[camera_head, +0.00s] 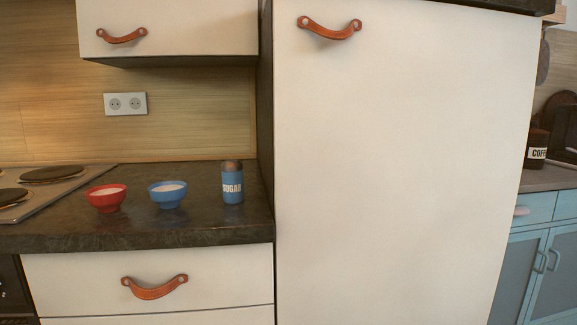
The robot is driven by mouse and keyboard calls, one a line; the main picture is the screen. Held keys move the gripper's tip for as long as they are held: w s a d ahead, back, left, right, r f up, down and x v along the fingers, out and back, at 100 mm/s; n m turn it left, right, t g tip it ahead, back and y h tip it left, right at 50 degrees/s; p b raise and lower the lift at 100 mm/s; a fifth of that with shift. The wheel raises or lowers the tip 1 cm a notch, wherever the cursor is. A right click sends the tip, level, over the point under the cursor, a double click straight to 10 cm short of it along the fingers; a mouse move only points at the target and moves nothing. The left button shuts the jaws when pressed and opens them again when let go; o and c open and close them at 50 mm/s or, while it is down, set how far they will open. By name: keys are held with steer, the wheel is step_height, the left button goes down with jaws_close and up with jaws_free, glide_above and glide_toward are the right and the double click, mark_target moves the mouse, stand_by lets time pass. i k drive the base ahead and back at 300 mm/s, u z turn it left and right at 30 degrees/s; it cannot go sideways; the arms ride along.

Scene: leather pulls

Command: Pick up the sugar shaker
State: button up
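The sugar shaker (232,188) is a blue cylinder with a white "SUGAR" label and a brownish domed top. It stands upright on the dark countertop (140,232), near its right end and close to the tall white cabinet. My gripper is not in view.
A blue bowl (168,196) with white contents stands just left of the shaker. A red bowl (106,199) stands further left, beside the stove top (50,190). The tall cabinet (400,170) bounds the counter on the right. An upper cabinet (180,30) hangs above. The counter in front of the shaker is clear.

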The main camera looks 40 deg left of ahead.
mark_target(233, 186)
steer(key=i, duration=0.65)
steer(key=u, duration=2.65)
